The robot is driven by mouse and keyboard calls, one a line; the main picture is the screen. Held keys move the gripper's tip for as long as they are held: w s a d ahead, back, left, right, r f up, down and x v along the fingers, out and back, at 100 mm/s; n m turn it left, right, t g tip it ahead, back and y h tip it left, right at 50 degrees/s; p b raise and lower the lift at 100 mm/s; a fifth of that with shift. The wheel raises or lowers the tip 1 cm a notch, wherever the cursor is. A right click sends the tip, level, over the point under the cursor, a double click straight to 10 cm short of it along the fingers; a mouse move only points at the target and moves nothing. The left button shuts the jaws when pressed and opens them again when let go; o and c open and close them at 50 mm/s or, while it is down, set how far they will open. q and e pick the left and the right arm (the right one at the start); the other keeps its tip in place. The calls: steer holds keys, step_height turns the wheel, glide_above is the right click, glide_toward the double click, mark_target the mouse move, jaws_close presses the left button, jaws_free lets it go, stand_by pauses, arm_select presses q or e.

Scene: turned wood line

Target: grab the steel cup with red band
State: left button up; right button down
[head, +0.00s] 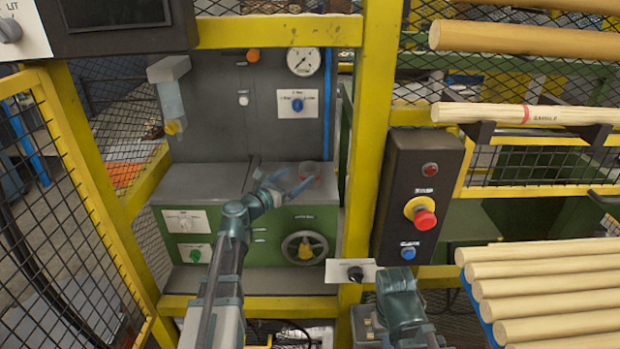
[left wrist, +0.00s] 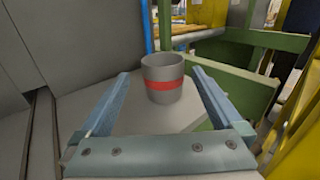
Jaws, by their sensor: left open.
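The steel cup with a red band (left wrist: 162,82) stands upright on a grey ledge (left wrist: 125,108) in the left wrist view. In the head view the cup (head: 309,172) is small, at the right end of the grey machine top. My left gripper (head: 299,182) reaches it from the lower left. In the left wrist view the left gripper's jaws (left wrist: 160,82) are open, one finger on each side of the cup, with gaps visible. My right arm's end (head: 398,290) shows at the bottom of the head view; its fingertips are not clear.
A yellow post (head: 366,150) stands just right of the cup. A black control box (head: 415,195) with a red stop button hangs beyond it. A grey back panel (head: 245,110) rises behind the ledge. Wooden rods (head: 550,290) lie at the lower right.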

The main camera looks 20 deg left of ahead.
mark_target(303, 172)
arm_select(q)
steer(key=shift+x, duration=0.85)
steer(key=x, duration=0.4)
steer(key=shift+d+r+p, duration=0.25)
steer(key=shift+p, duration=0.05)
steer(key=shift+s, duration=0.1)
steer(key=c, duration=1.2)
steer(key=shift+c, duration=0.2)
arm_select(e)
steer(key=shift+r, duration=0.3)
arm_select(q)
steer(key=shift+r, duration=0.2)
arm_select(e)
steer(key=shift+r, duration=0.2)
